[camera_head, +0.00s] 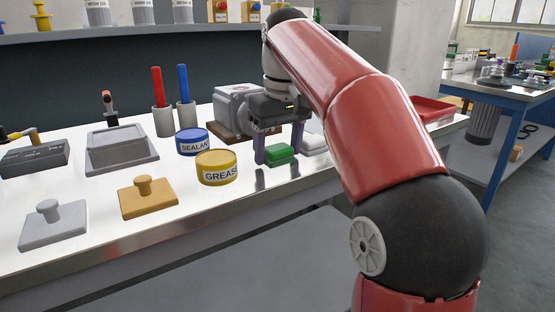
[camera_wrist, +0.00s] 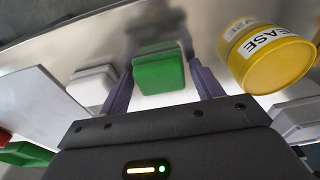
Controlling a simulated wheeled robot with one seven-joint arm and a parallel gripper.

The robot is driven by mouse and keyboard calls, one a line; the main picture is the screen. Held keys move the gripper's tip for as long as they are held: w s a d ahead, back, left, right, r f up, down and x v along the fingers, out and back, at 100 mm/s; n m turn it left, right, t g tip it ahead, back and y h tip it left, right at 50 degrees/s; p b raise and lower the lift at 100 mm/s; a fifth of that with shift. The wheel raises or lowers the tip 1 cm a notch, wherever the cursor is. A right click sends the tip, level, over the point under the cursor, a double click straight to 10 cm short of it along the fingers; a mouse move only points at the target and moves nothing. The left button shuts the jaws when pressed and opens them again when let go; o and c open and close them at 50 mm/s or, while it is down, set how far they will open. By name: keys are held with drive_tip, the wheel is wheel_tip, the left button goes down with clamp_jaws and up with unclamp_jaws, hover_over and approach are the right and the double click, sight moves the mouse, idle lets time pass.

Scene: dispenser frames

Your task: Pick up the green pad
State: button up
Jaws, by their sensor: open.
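The green pad (camera_head: 281,153) lies on the white benchtop, right of the yellow grease tin. My gripper (camera_head: 280,160) is open above and around it, with the fingers pointing down. In the wrist view the green pad (camera_wrist: 158,72) shows between the two fingers of my gripper (camera_wrist: 160,80), with a small gap visible on each side. I cannot tell whether either finger touches it. The pad's far side is partly hidden in the head view.
A yellow grease tin (camera_head: 217,168) stands close to the left of my gripper, and a white pad (camera_head: 314,143) lies close to the right. A blue sealant tin (camera_head: 193,141) and a grey machine (camera_head: 234,108) stand behind. The benchtop in front is clear.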

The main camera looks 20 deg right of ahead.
drive_tip(key=c, duration=0.8)
drive_tip(key=shift+r, duration=0.15)
